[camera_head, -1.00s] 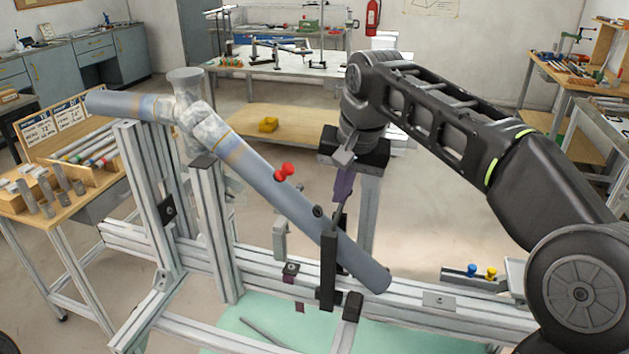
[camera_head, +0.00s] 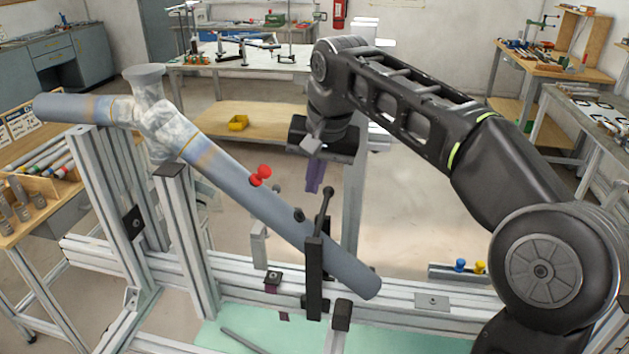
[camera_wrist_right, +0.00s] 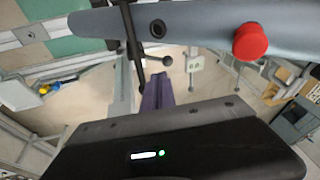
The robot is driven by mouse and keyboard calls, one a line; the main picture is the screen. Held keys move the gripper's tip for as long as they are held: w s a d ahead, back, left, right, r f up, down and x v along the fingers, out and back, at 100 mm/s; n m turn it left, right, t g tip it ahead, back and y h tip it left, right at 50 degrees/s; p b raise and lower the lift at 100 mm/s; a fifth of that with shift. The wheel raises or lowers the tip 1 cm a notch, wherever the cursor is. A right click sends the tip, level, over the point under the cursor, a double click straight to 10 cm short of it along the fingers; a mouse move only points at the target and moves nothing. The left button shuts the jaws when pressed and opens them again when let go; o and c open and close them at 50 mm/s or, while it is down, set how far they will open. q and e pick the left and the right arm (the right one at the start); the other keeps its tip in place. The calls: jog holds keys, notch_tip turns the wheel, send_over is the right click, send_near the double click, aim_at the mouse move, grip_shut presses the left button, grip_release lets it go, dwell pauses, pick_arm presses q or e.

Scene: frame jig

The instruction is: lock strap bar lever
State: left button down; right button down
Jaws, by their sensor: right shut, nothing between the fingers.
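The strap bar lever (camera_head: 324,208) is a dark rod with a ball end. It stands nearly upright, leaning slightly right, above the black clamp post (camera_head: 314,275) at the lower end of the grey pipe (camera_head: 240,190). In the right wrist view the lever (camera_wrist_right: 152,60) shows beside the pipe. My right gripper (camera_head: 314,188) has purple fingers, shut and empty. It is just left of and above the lever's ball end in the head view, apparently apart from it. The wrist view shows the purple fingers (camera_wrist_right: 157,90) close to the ball. My left gripper is out of view.
A red knob (camera_head: 260,176) sticks up from the pipe. Aluminium frame rails (camera_head: 390,300) and uprights (camera_head: 185,215) carry the pipe. A small black clamp (camera_head: 273,278) sits on the rail. A wooden bench (camera_head: 235,140) with a yellow bin stands behind. Floor right of the gripper is clear.

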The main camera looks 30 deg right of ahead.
jog(key=x, duration=0.6)
jog(key=shift+w+f+p, duration=0.1)
jog(key=shift+f+p, duration=0.2)
jog(key=shift+f, duration=0.05)
